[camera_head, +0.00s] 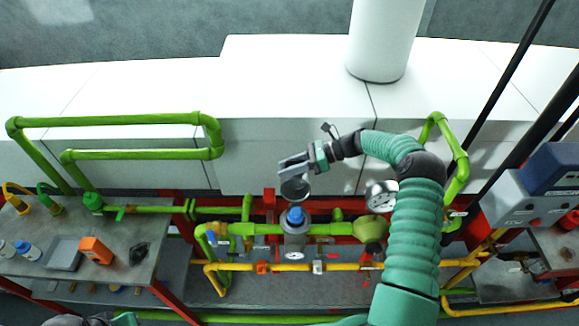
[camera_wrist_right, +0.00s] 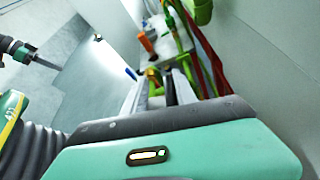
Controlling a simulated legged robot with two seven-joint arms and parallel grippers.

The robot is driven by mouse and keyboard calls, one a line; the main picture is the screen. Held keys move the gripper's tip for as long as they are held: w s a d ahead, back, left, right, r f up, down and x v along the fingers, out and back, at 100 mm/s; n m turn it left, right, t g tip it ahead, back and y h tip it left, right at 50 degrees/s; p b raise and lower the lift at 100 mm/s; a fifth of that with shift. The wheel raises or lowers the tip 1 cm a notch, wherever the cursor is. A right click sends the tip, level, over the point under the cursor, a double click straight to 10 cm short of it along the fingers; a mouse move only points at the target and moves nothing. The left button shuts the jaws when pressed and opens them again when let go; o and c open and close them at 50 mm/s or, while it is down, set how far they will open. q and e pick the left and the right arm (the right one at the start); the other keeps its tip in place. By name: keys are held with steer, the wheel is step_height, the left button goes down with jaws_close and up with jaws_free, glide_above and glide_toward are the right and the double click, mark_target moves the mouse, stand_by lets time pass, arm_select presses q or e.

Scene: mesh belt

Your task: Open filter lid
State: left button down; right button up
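The filter (camera_head: 295,226) is a grey upright housing on the green pipe, with a blue part (camera_head: 296,214) showing at its open top. Its round grey lid (camera_head: 295,190) stands raised behind and above the blue part. My right gripper (camera_head: 291,164) is just above the lid, its grey fingers pointing left. A gap shows between the fingers and nothing is seen held; whether they touch the lid is unclear. In the right wrist view, the finger area (camera_wrist_right: 165,90) lies beyond my green gripper body. My left gripper (camera_wrist_right: 45,62) shows at the upper left there, its opening unclear.
Green and yellow pipes run across the rig, with a round gauge (camera_head: 382,195) right of the filter. A grey table (camera_head: 60,222) at left holds an orange container (camera_head: 96,250) and bottles. White blocks (camera_head: 270,80) stand behind.

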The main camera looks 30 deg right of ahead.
steer(key=shift+d, duration=0.15)
steer(key=b+v, duration=0.1)
steer(key=v, duration=0.1)
steer(key=b+v, duration=0.2)
steer(key=v, duration=0.1)
steer(key=shift+s+d+f, duration=0.1)
steer(key=shift+d+f, duration=0.05)
steer(key=shift+d, duration=0.05)
steer(key=b+v, duration=0.3)
steer(key=v, duration=0.8)
steer(key=shift+d+r, duration=0.15)
steer(key=shift+r, duration=0.05)
steer(key=shift+s, duration=0.1)
